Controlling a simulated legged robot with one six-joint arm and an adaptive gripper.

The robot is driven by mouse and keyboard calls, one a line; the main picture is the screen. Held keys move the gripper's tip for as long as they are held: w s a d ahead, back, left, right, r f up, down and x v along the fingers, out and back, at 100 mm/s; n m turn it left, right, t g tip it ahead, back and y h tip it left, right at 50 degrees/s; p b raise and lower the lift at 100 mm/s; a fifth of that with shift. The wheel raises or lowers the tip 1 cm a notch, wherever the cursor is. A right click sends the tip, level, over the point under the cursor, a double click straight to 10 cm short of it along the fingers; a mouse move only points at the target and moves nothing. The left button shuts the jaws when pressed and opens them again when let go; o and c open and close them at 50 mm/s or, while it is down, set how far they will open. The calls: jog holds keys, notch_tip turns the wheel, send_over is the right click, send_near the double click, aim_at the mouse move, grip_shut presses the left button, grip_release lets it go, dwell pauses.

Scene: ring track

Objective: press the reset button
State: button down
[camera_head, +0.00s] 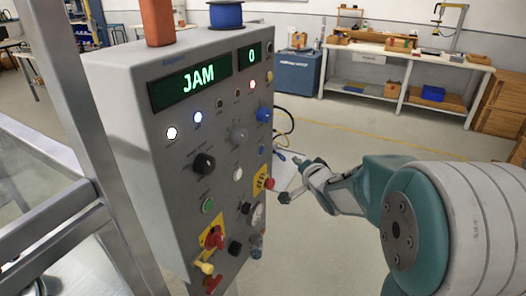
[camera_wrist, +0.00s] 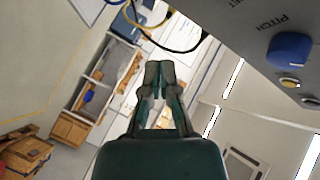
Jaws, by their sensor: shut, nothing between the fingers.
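The grey control panel (camera_head: 150,120) stands left of centre in the head view, its display reading "JAM" and "0". Its controls include a green button (camera_head: 207,205), a red mushroom-shaped button (camera_head: 270,183) by a yellow plate, and a blue knob (camera_head: 264,115). I cannot read which control is the reset button. My gripper (camera_wrist: 158,72) is shut and empty in the wrist view. In the head view it is just right of the panel's right edge, near the red mushroom button; contact cannot be told. The wrist view shows a blue knob (camera_wrist: 289,50) marked "PITCH".
A red-orange block (camera_head: 157,22) and a blue spool (camera_head: 226,14) sit on the panel's top. A metal frame post (camera_head: 85,110) stands at the left. A workbench (camera_head: 400,60) and a blue cabinet (camera_head: 297,72) are behind. Open floor lies between.

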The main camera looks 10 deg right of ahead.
jog(key=w+a, duration=0.1)
jog(key=a, duration=0.1)
jog(key=w+a, duration=0.3)
jog(key=a, duration=0.1)
jog(key=shift+w+a, duration=0.25)
dwell(1.3)
jog(key=shift+w+a+r, duration=0.1)
jog(key=shift+w+a, duration=0.05)
jog(key=shift+a, duration=0.1)
jog(key=shift+w+a, duration=0.25)
jog(key=shift+a, duration=0.1)
dwell(0.8)
jog(key=shift+s+d, duration=0.1)
jog(key=shift+d, duration=0.05)
jog(key=shift+s+d, duration=0.4)
jog(key=shift+d, duration=0.1)
dwell(0.3)
jog(key=shift+s+d, duration=0.75)
jog(key=shift+d, duration=0.3)
jog(key=shift+s+d, duration=0.7)
jog(key=shift+d, duration=0.3)
